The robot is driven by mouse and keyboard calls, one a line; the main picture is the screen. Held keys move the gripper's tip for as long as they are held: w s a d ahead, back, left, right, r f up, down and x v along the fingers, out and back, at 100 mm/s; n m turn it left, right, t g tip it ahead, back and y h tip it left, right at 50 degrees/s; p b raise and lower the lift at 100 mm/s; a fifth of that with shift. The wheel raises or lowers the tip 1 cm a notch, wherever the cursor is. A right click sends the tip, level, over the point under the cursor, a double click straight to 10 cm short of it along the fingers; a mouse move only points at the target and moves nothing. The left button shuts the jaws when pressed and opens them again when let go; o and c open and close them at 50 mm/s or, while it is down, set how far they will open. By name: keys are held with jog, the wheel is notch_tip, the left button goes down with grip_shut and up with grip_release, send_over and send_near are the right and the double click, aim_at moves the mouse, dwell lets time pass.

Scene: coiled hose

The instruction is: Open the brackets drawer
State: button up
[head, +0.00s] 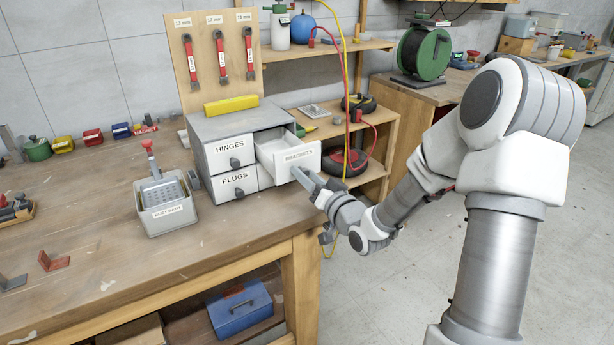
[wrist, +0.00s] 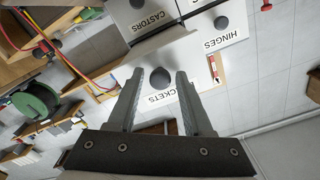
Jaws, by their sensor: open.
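The brackets drawer (head: 298,158) is the top right drawer of a grey drawer cabinet (head: 205,128). It stands pulled out, and its pale inside shows from above. My gripper (head: 299,174) is at the drawer's front. In the wrist view my gripper (wrist: 160,73) is open, with a gap on each side of the knob. In the head view my gripper hides the knob.
The hinges drawer (head: 229,150) and plugs drawer (head: 233,183) are shut. The castors drawer (wrist: 148,22) is near the brackets drawer. A grey bin (head: 168,215) stands left of the cabinet on the workbench (head: 100,262). A red hose and yellow cable (head: 346,100) hang just right of the drawer.

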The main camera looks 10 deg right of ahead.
jog(key=shift+o, duration=0.4)
jog(key=p+v, duration=1.2)
jog(key=v, duration=0.5)
jog(key=shift+s, duration=0.2)
jog(key=shift+w, duration=0.1)
